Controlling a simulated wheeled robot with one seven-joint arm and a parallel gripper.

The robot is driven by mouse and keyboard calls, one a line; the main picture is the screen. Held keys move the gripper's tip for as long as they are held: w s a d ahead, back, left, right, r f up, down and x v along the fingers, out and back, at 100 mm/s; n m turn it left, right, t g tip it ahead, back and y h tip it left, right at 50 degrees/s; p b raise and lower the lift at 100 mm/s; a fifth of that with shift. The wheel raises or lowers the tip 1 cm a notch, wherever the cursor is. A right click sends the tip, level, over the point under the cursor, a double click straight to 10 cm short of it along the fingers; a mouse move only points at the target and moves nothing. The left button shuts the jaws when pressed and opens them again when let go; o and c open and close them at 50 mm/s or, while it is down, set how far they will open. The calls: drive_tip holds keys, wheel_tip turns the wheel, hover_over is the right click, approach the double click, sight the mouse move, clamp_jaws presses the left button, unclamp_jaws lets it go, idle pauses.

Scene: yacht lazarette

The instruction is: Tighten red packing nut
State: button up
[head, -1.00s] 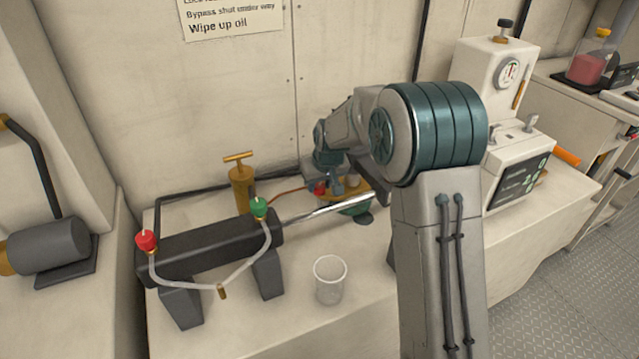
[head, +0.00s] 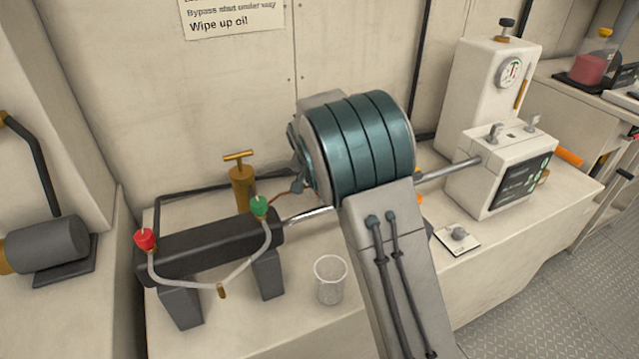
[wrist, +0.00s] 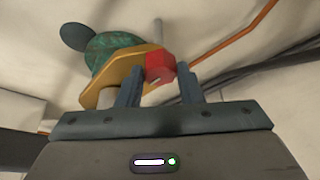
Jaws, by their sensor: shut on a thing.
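The red packing nut (wrist: 160,66) shows in the wrist view, on a brass-yellow flange (wrist: 112,80) beside a green rounded body (wrist: 112,50). A thin pale rod rises behind the nut. My gripper (wrist: 160,82) is at the nut, one finger on each side, shut on it; the exact finger contact is partly hidden. In the head view my arm covers the nut and the gripper, so neither shows there.
A dark cylinder (head: 208,250) with a red cap (head: 145,239) and a green cap (head: 259,206) lies left of my arm. A clear cup (head: 331,281) stands in front. A brass T-handled pump (head: 241,182) is behind. A white control box (head: 500,180) stands right.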

drive_tip(key=shift+a+m+g+h, duration=0.1)
drive_tip(key=shift+m+g+h, duration=0.35)
drive_tip(key=shift+m, duration=1.15)
drive_tip(key=o, duration=1)
drive_tip(key=shift+r, duration=0.1)
drive_tip(key=v, duration=0.6)
drive_tip(key=p+v, duration=0.1)
drive_tip(key=v, duration=0.6)
drive_tip(key=shift+s+a+r, duration=0.15)
drive_tip(key=shift+a+r, duration=0.05)
drive_tip(key=shift+a, duration=0.05)
